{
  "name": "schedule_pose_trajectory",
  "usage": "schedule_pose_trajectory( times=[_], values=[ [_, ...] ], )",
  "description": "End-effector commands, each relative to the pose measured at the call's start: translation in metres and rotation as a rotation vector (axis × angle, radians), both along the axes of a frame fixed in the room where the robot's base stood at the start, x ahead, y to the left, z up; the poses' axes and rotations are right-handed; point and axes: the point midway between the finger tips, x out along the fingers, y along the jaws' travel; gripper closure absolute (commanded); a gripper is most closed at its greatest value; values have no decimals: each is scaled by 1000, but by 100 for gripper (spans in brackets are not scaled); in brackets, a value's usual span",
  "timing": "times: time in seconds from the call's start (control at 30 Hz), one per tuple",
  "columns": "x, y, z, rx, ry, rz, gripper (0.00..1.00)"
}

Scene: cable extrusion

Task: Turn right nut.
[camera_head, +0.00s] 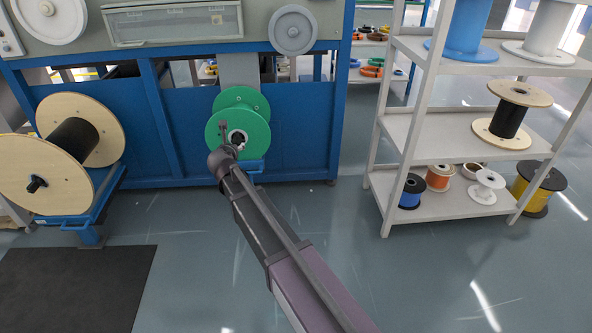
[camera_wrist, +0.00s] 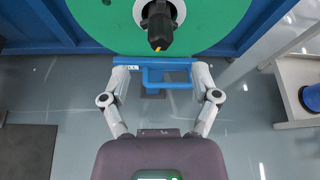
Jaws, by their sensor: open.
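The right nut (camera_wrist: 160,28) is a dark knob with a small yellow-orange tip, on a pale hub at the middle of the green spool (camera_wrist: 108,25). In the wrist view it is at the top centre. My gripper (camera_wrist: 162,80) is open and empty, its two grey fingers spread left and right. The nut lies between and beyond the fingertips in the picture, apart from them. In the head view the green spool (camera_head: 245,100) is on the blue machine, and my gripper (camera_head: 225,143) is in front of its hub, partly hiding the nut.
A blue bracket (camera_wrist: 165,77) lies below the green spool, behind the finger gap. A wooden spool (camera_head: 50,160) with a black nut (camera_head: 37,184) stands at left. A white shelf (camera_head: 445,125) with spools stands at right. The floor between is clear.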

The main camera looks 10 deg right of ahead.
Motion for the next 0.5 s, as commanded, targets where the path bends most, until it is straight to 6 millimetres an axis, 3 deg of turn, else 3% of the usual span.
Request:
schedule_pose_trajectory(
  times=[0.37, 0.5],
  values=[
    [-52, 3, 23, 1, 0, 1, 21],
    [-55, -15, 21, 88, 24, -70, 21]
  ],
)
